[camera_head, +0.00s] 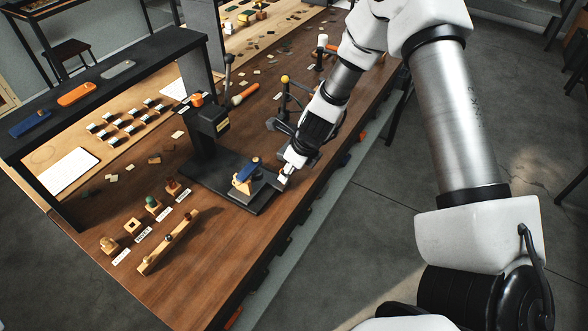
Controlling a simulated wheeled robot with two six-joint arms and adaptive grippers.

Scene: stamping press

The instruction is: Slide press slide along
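The black stamping press (208,120) stands on the wooden bench, with its lever pointing up. Its dark flat base (214,177) extends toward the bench's front edge. On the base's near part sits a small wooden holder (241,183) with a blue piece (247,168) on it, apparently on the press slide. My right gripper (284,176) reaches down from the upper right, with its tips at the right end of this slide area. Whether it touches or grips the slide is too small to tell. My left gripper is out of view.
Small wooden blocks with labels (153,205) and a long wooden rack (168,242) lie left of the press. An orange-handled tool (243,95) and a yellow-knobbed stand (285,80) are behind it. The bench (205,270) has bare room in front.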

